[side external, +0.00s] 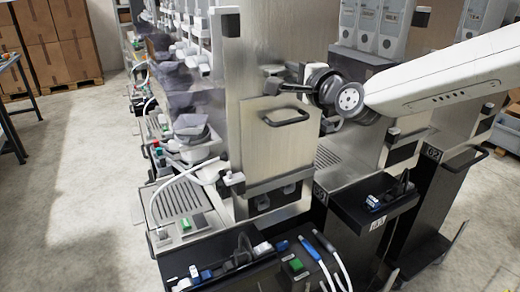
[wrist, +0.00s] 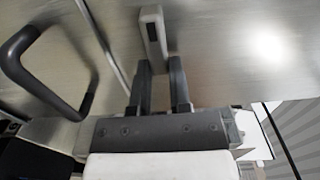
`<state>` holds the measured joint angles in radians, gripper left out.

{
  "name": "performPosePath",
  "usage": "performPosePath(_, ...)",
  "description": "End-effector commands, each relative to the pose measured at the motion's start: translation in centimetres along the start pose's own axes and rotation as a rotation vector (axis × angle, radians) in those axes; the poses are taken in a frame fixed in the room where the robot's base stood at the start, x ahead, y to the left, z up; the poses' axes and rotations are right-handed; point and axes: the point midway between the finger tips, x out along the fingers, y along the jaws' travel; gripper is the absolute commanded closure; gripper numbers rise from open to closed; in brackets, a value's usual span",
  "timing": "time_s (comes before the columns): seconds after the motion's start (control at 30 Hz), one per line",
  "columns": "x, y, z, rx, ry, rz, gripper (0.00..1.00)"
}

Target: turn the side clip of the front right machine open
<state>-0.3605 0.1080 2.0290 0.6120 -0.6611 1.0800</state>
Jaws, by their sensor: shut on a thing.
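The machine (side external: 258,45) is a tall brushed-metal cabinet in the middle of the side external view. Its side panel (side external: 270,150) carries a dark bar handle (side external: 287,120), which also shows at the left in the wrist view (wrist: 22,72). The side clip (wrist: 152,32) is a small pale grey bar with a dark slot, at the panel's upper edge. My gripper (side external: 284,87) reaches in from the right. In the wrist view, its two dark fingers (wrist: 160,72) are closed about the clip's near end. In the side external view the clip is small and partly hidden by the fingers.
A row of similar machines with trays and cups (side external: 190,125) extends behind at the left. Another machine (side external: 350,140) stands close on the right, beneath my arm. A black shelf (side external: 375,205) juts out below. Open floor (side external: 75,180) lies at the left.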

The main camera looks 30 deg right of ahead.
Motion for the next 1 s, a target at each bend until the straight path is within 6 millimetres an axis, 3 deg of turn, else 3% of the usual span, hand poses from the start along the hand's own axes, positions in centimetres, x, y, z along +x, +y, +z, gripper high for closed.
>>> performPosePath(0.1, 0.0, 0.1, 0.0, 0.002, 0.0, 0.003, 1.0)
performPosePath(0.13, 0.0, 0.1, 0.0, 0.002, 0.0, 0.003, 0.7)
performPosePath(0.23, 0.0, 0.1, 0.0, 0.001, 0.0, 0.003, 0.41)
performPosePath(0.67, -0.2, 0.0, 0.0, 0.0, 0.0, 0.001, 0.41)
performPosePath(1.0, -2.8, 0.0, 0.1, 0.0, -0.002, 0.001, 0.41)
